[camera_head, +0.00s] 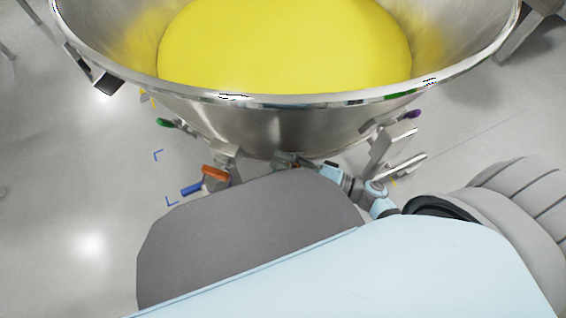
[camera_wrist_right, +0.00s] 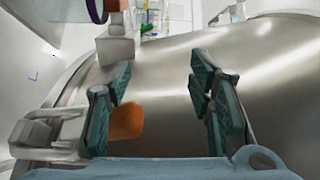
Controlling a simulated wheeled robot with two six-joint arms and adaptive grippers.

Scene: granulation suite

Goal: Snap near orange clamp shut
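In the head view, an orange clamp handle (camera_head: 215,173) sits on a steel fitting at the bowl's near side, with a blue handle (camera_head: 190,188) beside it. My right gripper (camera_head: 290,160) is just right of it, close against the bowl wall, partly hidden by my own body. In the right wrist view, my right gripper (camera_wrist_right: 160,95) is open, its teal fingers well apart. An orange tab (camera_wrist_right: 127,122) shows between them, close to the left finger, which covers part of it. I cannot tell whether it touches. My left gripper is not in view.
The large steel bowl (camera_head: 270,125) holds yellow material (camera_head: 285,50). A green handle (camera_head: 165,123) and a purple handle (camera_head: 412,114) sit around its outside. The wrist view shows a steel block (camera_wrist_right: 118,48) ahead and a pale bracket (camera_wrist_right: 45,135) at left. Floor is open at left.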

